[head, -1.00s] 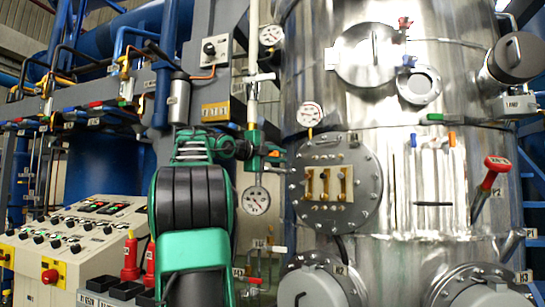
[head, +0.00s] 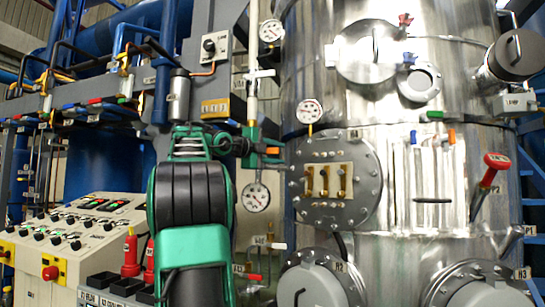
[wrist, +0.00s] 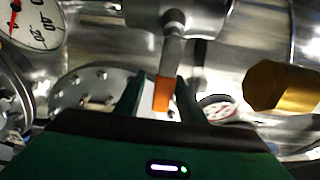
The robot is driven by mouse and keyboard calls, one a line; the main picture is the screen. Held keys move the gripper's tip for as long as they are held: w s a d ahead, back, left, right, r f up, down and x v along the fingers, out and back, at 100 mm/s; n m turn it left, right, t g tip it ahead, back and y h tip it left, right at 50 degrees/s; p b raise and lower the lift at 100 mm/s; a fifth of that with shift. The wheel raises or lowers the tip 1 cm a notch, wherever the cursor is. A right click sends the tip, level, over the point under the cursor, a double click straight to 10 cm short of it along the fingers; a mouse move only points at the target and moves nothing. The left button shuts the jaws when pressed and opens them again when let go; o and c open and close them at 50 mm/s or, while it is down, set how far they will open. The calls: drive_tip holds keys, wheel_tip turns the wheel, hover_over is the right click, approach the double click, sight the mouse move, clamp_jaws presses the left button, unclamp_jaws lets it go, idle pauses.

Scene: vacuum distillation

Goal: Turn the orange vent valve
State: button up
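The orange vent valve handle (wrist: 161,93) hangs from a grey metal stem in the wrist view. My gripper (wrist: 163,86) is open, with one dark finger on each side of the handle. A narrow gap shows between each finger and the handle, so I see no clear contact. In the head view my gripper (head: 270,150) is small, in front of the pipe left of the steel tank. A speck of orange (head: 273,151) shows at its fingers. My own arm covers part of that area.
A dial gauge (head: 256,197) hangs just below my gripper, and another gauge (head: 309,111) sits up and to the right. The steel tank (head: 430,190) stands close on the right. A brass hex fitting (wrist: 280,85) is right of the fingers in the wrist view.

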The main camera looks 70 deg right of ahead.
drive_tip(key=v, duration=1)
drive_tip(key=shift+w, duration=0.15)
